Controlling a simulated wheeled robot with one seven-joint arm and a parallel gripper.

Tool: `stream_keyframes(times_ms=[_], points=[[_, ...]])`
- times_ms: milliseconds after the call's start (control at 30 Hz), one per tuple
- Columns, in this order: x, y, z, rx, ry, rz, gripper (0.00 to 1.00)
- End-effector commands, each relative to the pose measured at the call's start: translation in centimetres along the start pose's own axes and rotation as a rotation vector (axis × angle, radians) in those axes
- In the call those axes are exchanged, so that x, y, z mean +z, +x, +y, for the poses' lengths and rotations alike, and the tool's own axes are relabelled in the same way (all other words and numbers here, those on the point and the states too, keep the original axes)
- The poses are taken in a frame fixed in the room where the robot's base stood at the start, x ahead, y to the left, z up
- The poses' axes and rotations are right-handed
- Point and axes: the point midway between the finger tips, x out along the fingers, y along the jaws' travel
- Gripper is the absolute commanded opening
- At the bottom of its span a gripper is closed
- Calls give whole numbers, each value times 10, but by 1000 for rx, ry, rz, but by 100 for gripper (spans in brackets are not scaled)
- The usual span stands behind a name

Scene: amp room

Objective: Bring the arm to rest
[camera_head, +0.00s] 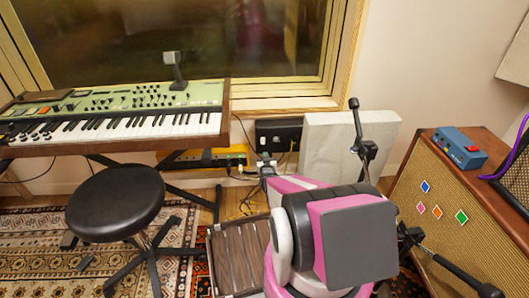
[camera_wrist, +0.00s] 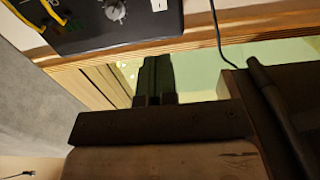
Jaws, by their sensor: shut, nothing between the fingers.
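My arm, pink, white and dark grey, rises at the lower middle of the head view and reaches toward the wall under the window.
A green keyboard (camera_head: 120,115) on a stand and a black round stool (camera_head: 115,200) stand left. A pale panel (camera_head: 335,145) leans at the wall. An amplifier cabinet (camera_head: 460,215) with a blue pedal (camera_head: 460,148) is right. A microphone stand rises beside my arm.

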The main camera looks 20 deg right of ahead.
Motion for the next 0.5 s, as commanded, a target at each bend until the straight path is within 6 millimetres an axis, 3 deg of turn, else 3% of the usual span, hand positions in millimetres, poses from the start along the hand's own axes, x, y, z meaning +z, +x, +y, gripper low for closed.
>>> stream_keyframes(times_ms=[133, 500], points=[[-1, -8, 0, 0, 0, 0, 0], [0, -9, 0, 0, 0, 0, 0]])
